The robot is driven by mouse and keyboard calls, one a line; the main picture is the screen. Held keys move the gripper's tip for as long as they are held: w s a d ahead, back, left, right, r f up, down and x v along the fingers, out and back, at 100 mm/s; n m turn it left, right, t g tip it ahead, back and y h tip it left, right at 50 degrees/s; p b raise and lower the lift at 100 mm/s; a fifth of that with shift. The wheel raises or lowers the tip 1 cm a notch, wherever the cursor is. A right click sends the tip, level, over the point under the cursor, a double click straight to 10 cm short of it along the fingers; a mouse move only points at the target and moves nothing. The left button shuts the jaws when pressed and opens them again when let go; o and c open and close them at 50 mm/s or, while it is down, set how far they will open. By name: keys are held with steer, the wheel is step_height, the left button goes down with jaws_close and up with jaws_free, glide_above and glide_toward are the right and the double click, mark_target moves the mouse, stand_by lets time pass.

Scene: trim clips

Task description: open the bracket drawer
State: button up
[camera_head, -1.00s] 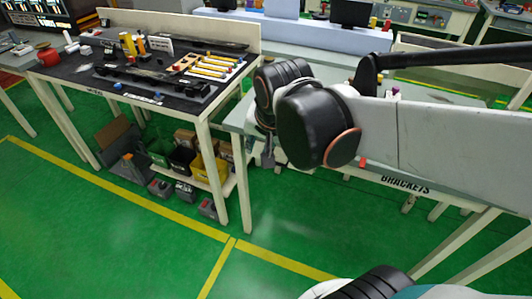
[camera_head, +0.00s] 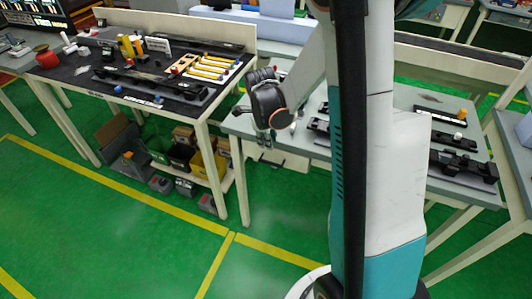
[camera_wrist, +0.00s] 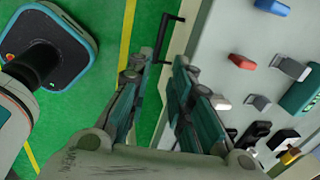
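The bracket drawer's black bar handle (camera_wrist: 166,38) shows in the wrist view, standing out from the edge of a light grey bench front (camera_wrist: 200,28). My gripper (camera_wrist: 161,66) is open, its two dark teal fingers apart. The handle lies in line with the gap between the fingertips; how deep it sits between them I cannot tell. In the head view my gripper (camera_head: 265,141) points down at the left front corner of the grey bench (camera_head: 240,122). My arm hides most of the drawer front there.
Small clips and blocks, such as a red one (camera_wrist: 242,61) and a blue one (camera_wrist: 272,6), lie on the bench top. A dark-topped workbench (camera_head: 75,75) with bins beneath stands to the left. Green floor (camera_head: 110,230) in front is open.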

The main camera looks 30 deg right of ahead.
mark_target(270, 163)
steer(key=f+b, duration=0.1)
steer(key=f, duration=0.3)
steer(key=w+d+f+b, duration=0.1)
steer(key=f+b, duration=0.1)
steer(key=f, duration=0.3)
steer(key=d+f+b, duration=0.1)
steer(key=f, duration=0.3)
steer(key=shift+w+d+f, duration=0.1)
steer(key=shift+w+f, duration=0.25)
jaws_close()
